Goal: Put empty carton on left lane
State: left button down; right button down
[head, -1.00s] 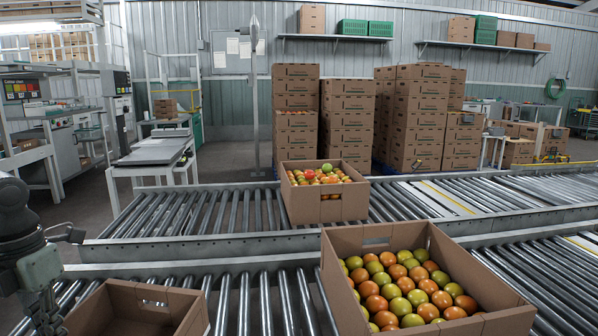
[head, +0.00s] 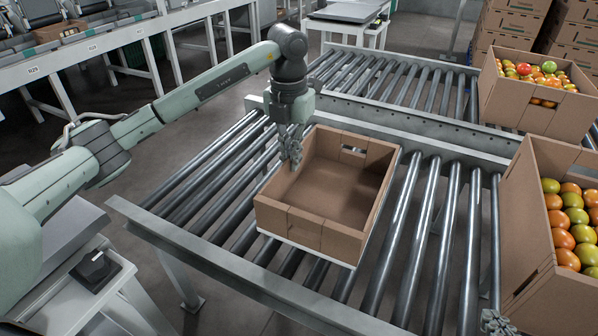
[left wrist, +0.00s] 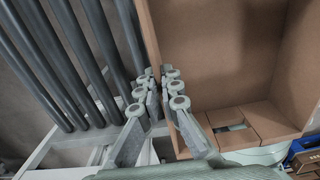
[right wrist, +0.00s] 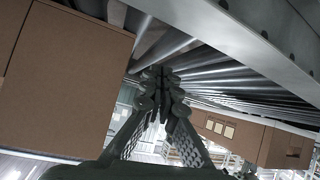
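The empty carton (head: 330,190) is brown and open-topped, over the near roller lane (head: 430,230) in the head view. My left gripper (head: 291,150) is at its left wall. In the left wrist view my left gripper (left wrist: 161,90) has one finger outside the wall and one inside, closed on it; the carton interior (left wrist: 215,50) is bare. I cannot tell whether the carton rests fully on the rollers. My right gripper (head: 492,322) is only partly visible at the bottom right; in the right wrist view (right wrist: 160,88) its fingertips are together with nothing between them.
A carton of orange and green tomatoes (head: 535,250) stands on the near lane at the right. Another filled carton (head: 535,105) is on the far roller lane (head: 420,90). Stacked cartons (head: 510,25) stand behind. Rollers left of the empty carton are clear. A bench (head: 75,270) is at lower left.

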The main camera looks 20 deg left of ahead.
aim_at(298, 184)
pick_arm(q)
jog(key=shift+w+d+f, duration=0.45)
jog(key=shift+w+d, duration=0.05)
jog(key=shift+d, duration=0.05)
pick_arm(e)
jog(key=shift+r, duration=0.1)
pick_arm(q)
notch_tip(298, 184, down, 4)
jog(key=shift+r, duration=0.1)
pick_arm(e)
jog(key=shift+w+a+r+t, duration=0.3)
jog(key=shift+w+a+r, duration=0.1)
jog(key=shift+a+r, duration=0.15)
pick_arm(q)
jog(key=c, duration=2.2)
grip_release()
jog(key=shift+f, duration=0.2)
pick_arm(e)
jog(key=shift+w+a+r+y, duration=0.1)
jog(key=shift+r+y, duration=0.05)
jog(key=shift+y, duration=0.15)
pick_arm(q)
jog(key=o, duration=0.5)
jog(key=shift+r, duration=0.1)
